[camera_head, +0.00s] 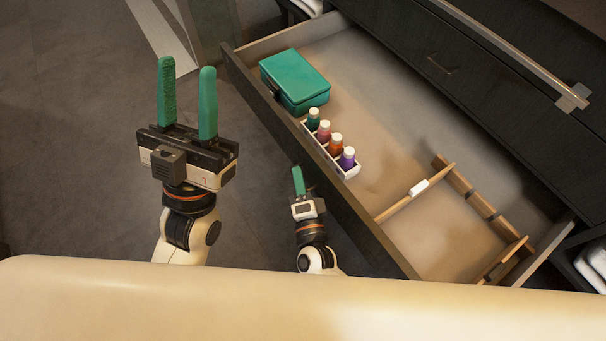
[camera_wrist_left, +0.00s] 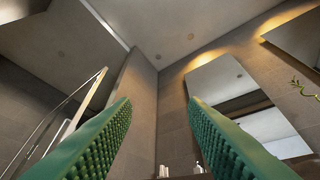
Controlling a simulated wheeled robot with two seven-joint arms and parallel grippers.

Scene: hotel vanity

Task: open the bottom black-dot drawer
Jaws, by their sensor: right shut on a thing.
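A wide drawer (camera_head: 375,115) stands far out of the dark cabinet in the head view, its inside open to view. Its dark front panel (camera_head: 352,212) slants down to the right. My right gripper (camera_head: 298,181) is at the outer face of this panel, near its middle, shut on what appears to be the drawer handle. The handle is mostly hidden, and no black dot shows. My left gripper (camera_head: 187,98) is open and empty, fingers up, left of the drawer; its two green fingers also frame the left wrist view (camera_wrist_left: 160,130).
The drawer holds a green case (camera_head: 296,78), a white rack with several small bottles (camera_head: 335,147) and wooden dividers (camera_head: 412,194). Another closed drawer front (camera_head: 455,50) and a long metal bar (camera_head: 500,42) are on the cabinet above. Grey floor (camera_head: 80,130) is clear at left.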

